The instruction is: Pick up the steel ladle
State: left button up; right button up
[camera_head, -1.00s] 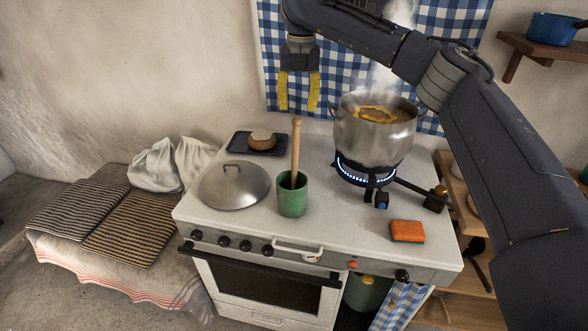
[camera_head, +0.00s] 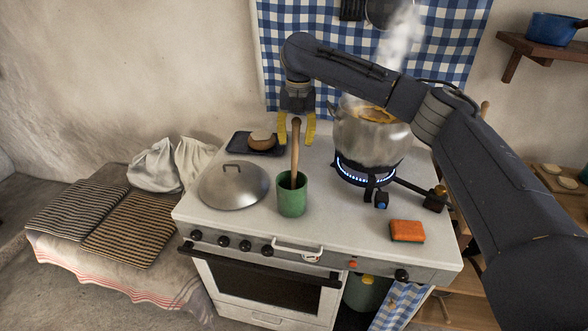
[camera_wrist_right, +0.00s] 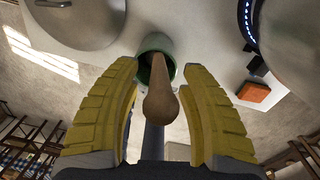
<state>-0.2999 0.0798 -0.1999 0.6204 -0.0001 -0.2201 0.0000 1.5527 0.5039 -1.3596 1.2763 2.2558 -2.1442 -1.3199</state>
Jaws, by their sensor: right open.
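I cannot clearly make out a steel ladle in these views. A wooden-handled tool (camera_head: 295,160) stands in a green cup (camera_head: 292,197) on the stove top; its lower end is hidden in the cup. My right gripper (camera_head: 297,138) is open and points down at the top of this handle. In the right wrist view, the handle's rounded end (camera_wrist_right: 160,104) shows between the yellow fingers, with the green cup (camera_wrist_right: 148,47) beyond. I cannot tell whether the fingers touch it. My left gripper is not in view.
A steaming steel pot (camera_head: 360,135) sits on a lit burner (camera_head: 352,177), partly behind my right arm. A lid (camera_head: 234,186) lies left of the cup. A sponge (camera_head: 406,231) lies at right. A dark skimmer-like utensil (camera_head: 388,13) hangs on the checked cloth (camera_head: 283,40).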

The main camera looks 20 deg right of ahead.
jog(key=shift+f, duration=0.4)
jog(key=shift+o, duration=0.3)
grip_shut()
